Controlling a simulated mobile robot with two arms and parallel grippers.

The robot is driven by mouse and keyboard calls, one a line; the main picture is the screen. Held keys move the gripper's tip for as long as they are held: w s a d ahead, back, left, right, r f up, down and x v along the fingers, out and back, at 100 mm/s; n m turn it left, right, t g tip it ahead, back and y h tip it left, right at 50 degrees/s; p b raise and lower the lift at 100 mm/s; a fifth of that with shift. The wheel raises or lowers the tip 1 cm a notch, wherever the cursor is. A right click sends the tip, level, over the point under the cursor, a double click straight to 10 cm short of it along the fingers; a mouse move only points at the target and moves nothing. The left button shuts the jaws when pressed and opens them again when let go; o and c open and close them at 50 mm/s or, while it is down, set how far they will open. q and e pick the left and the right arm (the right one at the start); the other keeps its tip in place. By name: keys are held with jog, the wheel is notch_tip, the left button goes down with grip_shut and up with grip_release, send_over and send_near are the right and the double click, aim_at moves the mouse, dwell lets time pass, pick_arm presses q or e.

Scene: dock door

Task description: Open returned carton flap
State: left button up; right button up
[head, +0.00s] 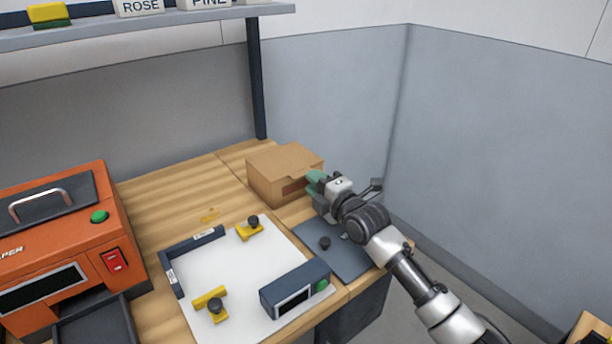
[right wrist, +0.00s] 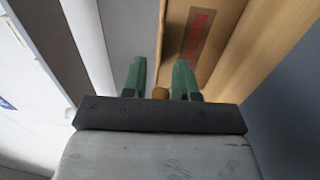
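The brown cardboard carton (head: 283,158) sits near the back right of the wooden bench. Its top looks closed in the head view, with a darker label on its front side. My right gripper (head: 314,181) is at the carton's right front side, green fingertips close to that side. In the right wrist view the two green fingers (right wrist: 159,80) are apart, with carton cardboard (right wrist: 227,50) and a red-lettered label beyond them. Whether a finger touches the carton cannot be told. A small round brown thing shows between the finger bases. My left gripper is not in view.
An orange machine (head: 70,245) stands at the left. A white board (head: 235,278) holds yellow clamps (head: 249,230) and a dark block with a green button (head: 295,288). A dark plate (head: 345,258) lies below my right arm. A shelf (head: 150,27) hangs above; grey walls close the back and right.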

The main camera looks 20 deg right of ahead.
jog(key=shift+x, duration=1.65)
grip_shut()
